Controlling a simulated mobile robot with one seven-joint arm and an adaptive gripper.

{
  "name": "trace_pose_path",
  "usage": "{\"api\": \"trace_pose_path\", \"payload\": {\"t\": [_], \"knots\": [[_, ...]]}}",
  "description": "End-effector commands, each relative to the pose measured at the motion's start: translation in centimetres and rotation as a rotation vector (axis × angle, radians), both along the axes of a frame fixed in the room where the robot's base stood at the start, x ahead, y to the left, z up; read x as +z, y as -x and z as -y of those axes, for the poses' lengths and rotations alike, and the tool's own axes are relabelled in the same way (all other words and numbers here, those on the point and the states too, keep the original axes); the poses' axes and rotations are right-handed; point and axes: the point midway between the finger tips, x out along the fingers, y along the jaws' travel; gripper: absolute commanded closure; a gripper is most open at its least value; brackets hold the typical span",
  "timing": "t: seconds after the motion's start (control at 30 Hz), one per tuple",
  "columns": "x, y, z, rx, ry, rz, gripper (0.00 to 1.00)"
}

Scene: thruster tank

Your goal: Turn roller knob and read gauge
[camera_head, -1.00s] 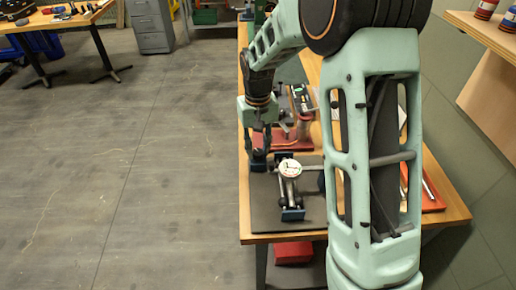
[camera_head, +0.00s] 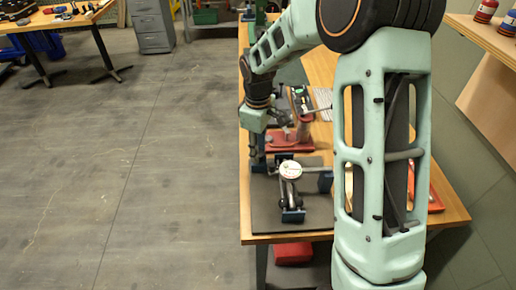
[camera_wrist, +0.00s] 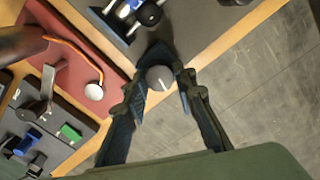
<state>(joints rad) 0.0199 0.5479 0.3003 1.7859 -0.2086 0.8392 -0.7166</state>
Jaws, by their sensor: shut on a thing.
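The roller knob (camera_wrist: 158,78) is a dark round cap with a white line on its face, in the wrist view. My gripper (camera_wrist: 163,82) has one finger on each side of it and is shut on it. In the head view my gripper (camera_head: 257,150) is at the left edge of the bench, and the knob is hard to make out there. The gauge (camera_head: 290,170) has a round white dial with red markings and sits on a fixture just right of my gripper. Its reading is too small to make out.
The fixture stands on a dark mat (camera_head: 268,221) at the bench's near end. A red base (camera_head: 290,139) with an instrument lies behind it. A red tray (camera_head: 434,203) is to the right, partly behind my arm. Open floor (camera_head: 130,190) lies left.

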Motion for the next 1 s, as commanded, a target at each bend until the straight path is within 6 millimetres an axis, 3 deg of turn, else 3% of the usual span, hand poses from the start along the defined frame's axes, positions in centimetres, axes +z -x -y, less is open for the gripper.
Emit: {"api": "trace_pose_path", "payload": {"t": [0.3, 0.8, 0.83, 1.0], "knots": [[0.11, -0.09, 0.0, 0.101, -0.001, 0.003, 0.99], [0.09, -0.09, -0.02, 0.116, 0.0, 0.004, 0.99], [0.09, -0.09, -0.02, 0.115, 0.0, 0.004, 0.72], [0.06, -0.05, -0.01, 0.115, 0.0, 0.002, 0.57]]}}
